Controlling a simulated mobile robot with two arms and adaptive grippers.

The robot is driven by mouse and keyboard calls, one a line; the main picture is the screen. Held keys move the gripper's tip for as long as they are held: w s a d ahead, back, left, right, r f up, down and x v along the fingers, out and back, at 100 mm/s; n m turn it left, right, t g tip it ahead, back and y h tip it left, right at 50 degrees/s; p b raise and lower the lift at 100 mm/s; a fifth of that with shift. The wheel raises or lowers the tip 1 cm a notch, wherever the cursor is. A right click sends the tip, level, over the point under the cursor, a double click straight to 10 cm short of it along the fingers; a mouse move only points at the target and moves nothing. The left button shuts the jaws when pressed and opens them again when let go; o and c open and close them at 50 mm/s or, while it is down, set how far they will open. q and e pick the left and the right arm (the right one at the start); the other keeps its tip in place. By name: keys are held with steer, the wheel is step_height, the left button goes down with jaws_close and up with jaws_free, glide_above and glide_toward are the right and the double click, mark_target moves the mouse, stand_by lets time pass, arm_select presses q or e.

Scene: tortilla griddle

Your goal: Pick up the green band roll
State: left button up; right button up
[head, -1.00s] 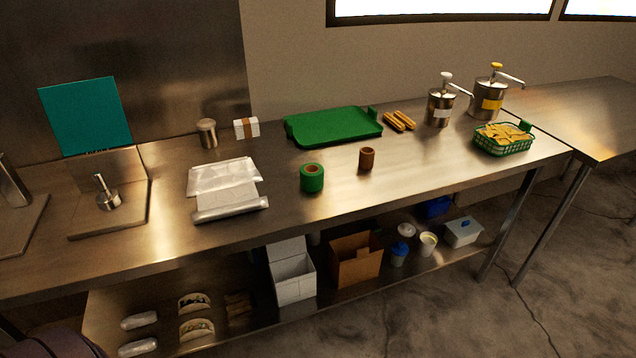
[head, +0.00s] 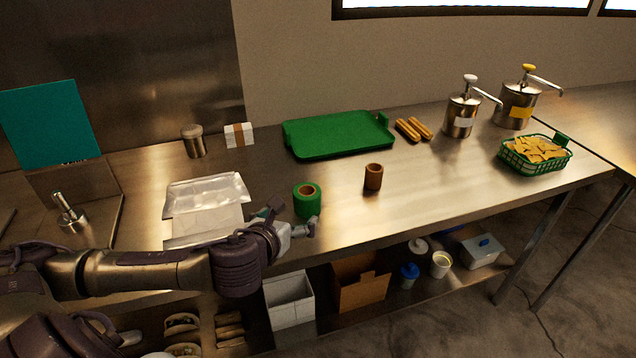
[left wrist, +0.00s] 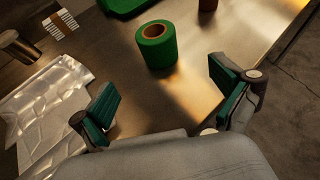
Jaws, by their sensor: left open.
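The green band roll (head: 307,199) stands upright on the steel counter, near its front edge, with a brown core in its top. It also shows in the left wrist view (left wrist: 156,45), beyond and between my fingers. My left gripper (head: 292,214) is just left of and in front of the roll in the head view. In the left wrist view my left gripper (left wrist: 166,98) is open, with green finger pads wide apart and nothing between them. The roll stands clear of the fingertips. My right gripper is not in view.
A brown roll (head: 373,177) stands right of the green one. A green tray (head: 340,136) lies behind. A green basket of chips (head: 536,154) and pump containers stand at the right.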

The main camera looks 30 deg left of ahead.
mark_target(301, 202)
arm_select(q)
steer(key=shift+w+a+r+m, duration=0.15)
steer(key=shift+w+a+m, duration=0.25)
steer(key=shift+w, duration=0.6)
steer(key=shift+x, duration=0.75)
steer(key=x, duration=0.3)
steer(key=p+x, duration=0.1)
steer(key=x, duration=0.2)
steer(key=shift+w, duration=0.1)
steer(key=x, duration=0.2)
steer(key=shift+w+a+f, duration=0.1)
steer(key=shift+w+f, duration=0.15)
steer(key=shift+f, duration=0.1)
steer(key=shift+w+a+f, duration=0.1)
steer(key=shift+w+f, duration=0.05)
steer(key=shift+w, duration=0.2)
steer(key=c, duration=1.1)
steer(key=shift+c, duration=0.4)
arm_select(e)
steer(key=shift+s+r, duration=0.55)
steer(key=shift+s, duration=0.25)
